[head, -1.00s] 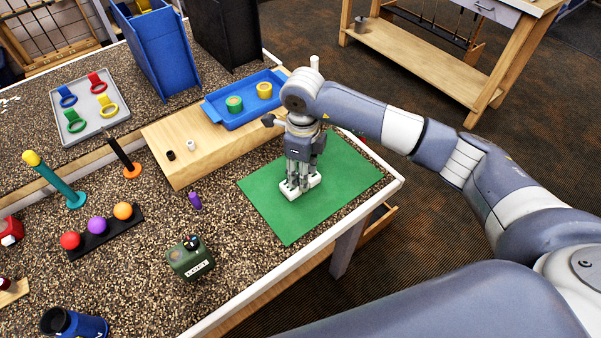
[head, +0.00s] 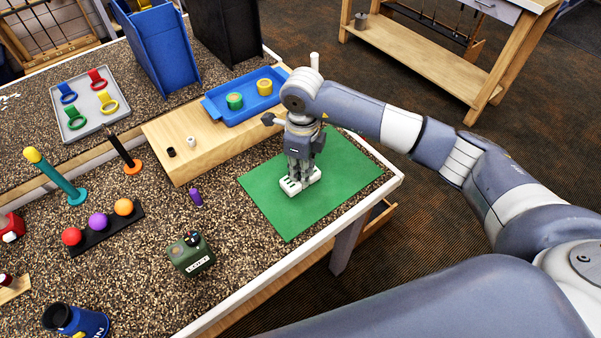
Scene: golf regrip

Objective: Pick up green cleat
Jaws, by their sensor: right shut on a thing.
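I cannot make out a green cleat against the green mat. A green round piece (head: 235,101) lies in the blue tray (head: 212,115), behind and left of my right gripper and apart from it. My left gripper is not in view.
A wooden block (head: 178,172) stands left of the mat, bearing the blue tray. A green box (head: 192,256) and a purple piece (head: 195,197) lie nearer. A grey tray (head: 88,132) holds coloured ringed pieces. The mat's right part is clear.

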